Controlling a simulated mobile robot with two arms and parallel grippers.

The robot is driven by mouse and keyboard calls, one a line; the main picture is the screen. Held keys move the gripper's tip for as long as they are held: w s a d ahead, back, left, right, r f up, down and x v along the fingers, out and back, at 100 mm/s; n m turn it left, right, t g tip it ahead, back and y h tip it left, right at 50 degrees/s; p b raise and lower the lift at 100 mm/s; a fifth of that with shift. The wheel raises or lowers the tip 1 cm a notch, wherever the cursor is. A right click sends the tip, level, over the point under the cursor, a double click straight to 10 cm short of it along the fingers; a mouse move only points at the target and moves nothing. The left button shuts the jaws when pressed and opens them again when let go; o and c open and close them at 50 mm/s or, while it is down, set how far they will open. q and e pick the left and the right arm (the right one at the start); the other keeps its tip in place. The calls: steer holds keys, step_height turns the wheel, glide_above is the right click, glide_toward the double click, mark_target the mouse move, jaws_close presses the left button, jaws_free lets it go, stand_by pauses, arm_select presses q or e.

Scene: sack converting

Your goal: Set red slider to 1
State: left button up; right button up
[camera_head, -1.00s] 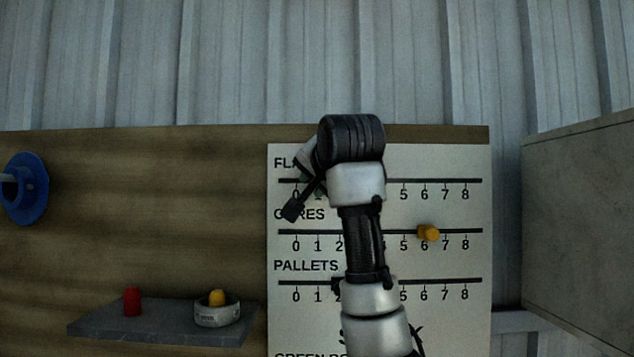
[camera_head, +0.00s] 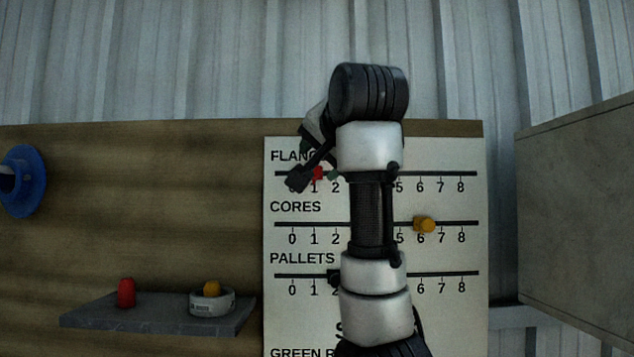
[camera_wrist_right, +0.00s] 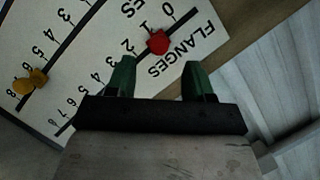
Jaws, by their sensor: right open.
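The red slider (camera_head: 318,173) sits on the top FLANGES track, at the 1 mark. It also shows in the right wrist view (camera_wrist_right: 159,42), beside the 1. My right gripper (camera_wrist_right: 160,75) is open, with a green finger on either side of the view and nothing between them; the red slider lies just beyond the fingertips. In the head view my right arm covers the middle of the board (camera_head: 450,320), and a green fingertip shows just right of the red slider. My left gripper is not in view.
A yellow slider (camera_head: 424,225) is at 6 on the CORES track. A dark slider (camera_head: 333,277) is near 2 on PALLETS, partly hidden. At left, a grey shelf (camera_head: 150,318) holds a red piece (camera_head: 126,293) and a tape roll (camera_head: 212,302). A grey panel (camera_head: 580,210) stands right.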

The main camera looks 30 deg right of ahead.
steer(key=shift+b+v, duration=0.75)
steer(key=shift+v, duration=1.2)
